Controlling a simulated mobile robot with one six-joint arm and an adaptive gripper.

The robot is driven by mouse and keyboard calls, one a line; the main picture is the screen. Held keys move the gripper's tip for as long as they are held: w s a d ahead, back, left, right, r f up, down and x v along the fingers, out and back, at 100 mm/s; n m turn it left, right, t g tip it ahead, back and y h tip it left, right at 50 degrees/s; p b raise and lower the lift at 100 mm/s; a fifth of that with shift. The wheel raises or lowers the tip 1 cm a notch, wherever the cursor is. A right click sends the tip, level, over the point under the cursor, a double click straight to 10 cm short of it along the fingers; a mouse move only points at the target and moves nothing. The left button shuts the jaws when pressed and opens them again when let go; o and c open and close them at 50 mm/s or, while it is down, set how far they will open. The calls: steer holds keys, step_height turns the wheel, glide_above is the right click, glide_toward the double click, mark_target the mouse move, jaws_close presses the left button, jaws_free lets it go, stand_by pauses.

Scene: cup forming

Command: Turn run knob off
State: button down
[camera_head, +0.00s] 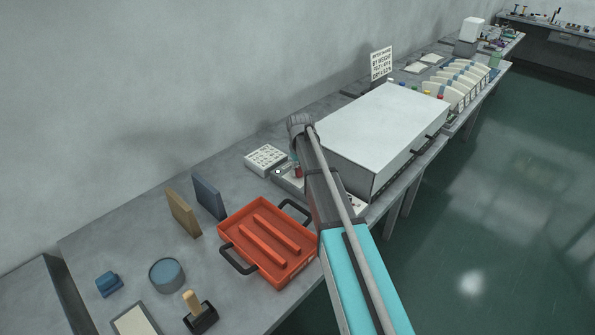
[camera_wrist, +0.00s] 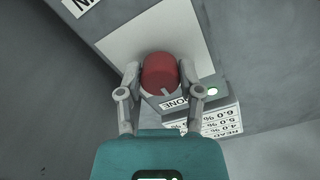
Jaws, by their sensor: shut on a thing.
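A red round knob (camera_wrist: 158,73) stands on a pale panel (camera_wrist: 120,45) in the wrist view. My gripper (camera_wrist: 158,78) has one finger on each side of the knob and is shut on it. A small white pointer mark shows on the knob's lower edge. In the head view my arm crosses the middle and hides most of the panel; a small red part (camera_head: 297,170) shows beside the arm.
A large white-topped box (camera_head: 385,125) stands right of my arm. An orange tray (camera_head: 265,240) with dark handles is in front on the bench. A white keypad-like block (camera_head: 266,159) lies left of the arm. A printed card (camera_wrist: 205,122) is near the gripper.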

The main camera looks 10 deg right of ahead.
steer(key=shift+w+n, duration=0.2)
steer(key=shift+n, duration=0.2)
steer(key=shift+c, duration=1.3)
jaws_free()
steer(key=shift+s, duration=0.1)
steer(key=shift+s, duration=0.1)
steer(key=s+r+m+p, duration=0.2)
steer(key=s+r+p, duration=0.1)
steer(key=s, duration=2.6)
steer(key=shift+a+r+m, duration=0.2)
steer(key=shift+a+m, duration=0.1)
steer(key=shift+m, duration=0.1)
